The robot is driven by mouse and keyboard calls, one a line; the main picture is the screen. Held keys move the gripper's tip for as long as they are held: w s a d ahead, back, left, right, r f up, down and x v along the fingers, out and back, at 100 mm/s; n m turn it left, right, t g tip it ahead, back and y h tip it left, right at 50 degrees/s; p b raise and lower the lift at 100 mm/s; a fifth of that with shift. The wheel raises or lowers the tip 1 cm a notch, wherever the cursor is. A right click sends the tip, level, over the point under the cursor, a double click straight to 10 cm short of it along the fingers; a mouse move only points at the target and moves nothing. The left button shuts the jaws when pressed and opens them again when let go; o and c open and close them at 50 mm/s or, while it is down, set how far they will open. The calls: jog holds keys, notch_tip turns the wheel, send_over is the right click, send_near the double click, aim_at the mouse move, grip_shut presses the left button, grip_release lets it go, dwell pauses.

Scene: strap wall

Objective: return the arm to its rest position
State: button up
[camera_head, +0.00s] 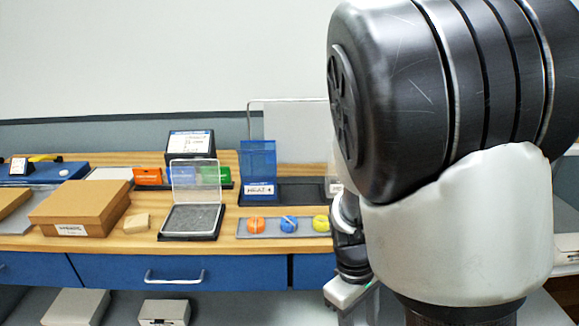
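My arm fills the right side of the head view, with a large black and white link close to the camera. The lower end of my arm, with part of my gripper (350,292), shows at the lower middle, in front of the bench's drawer front. Its fingers are hidden or cut off by the frame's lower edge and the arm link, so I cannot see whether it is open or shut.
A wooden bench (110,243) with a blue drawer front runs across the view. On it are a cardboard box (80,210), a clear-lidded case (190,220), a grey strip (263,234) with orange, blue and yellow rolls, and a blue holder (258,160). Boxes lie below.

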jog(key=s+r+m+t+p, duration=0.2)
jog(key=r+p, duration=0.2)
jog(key=r, duration=0.7)
jog(key=s+r+m+t+y+p, duration=0.1)
jog(key=s+r+m+t+p, duration=0.1)
jog(key=r, duration=1)
jog(key=s+r+m+t+p, duration=0.2)
jog(key=r+p, duration=0.5)
jog(key=r, duration=0.5)
jog(key=shift+a+m+t+y, duration=0.15)
jog(key=shift+m+t+y, duration=0.3)
jog(key=shift+m, duration=0.45)
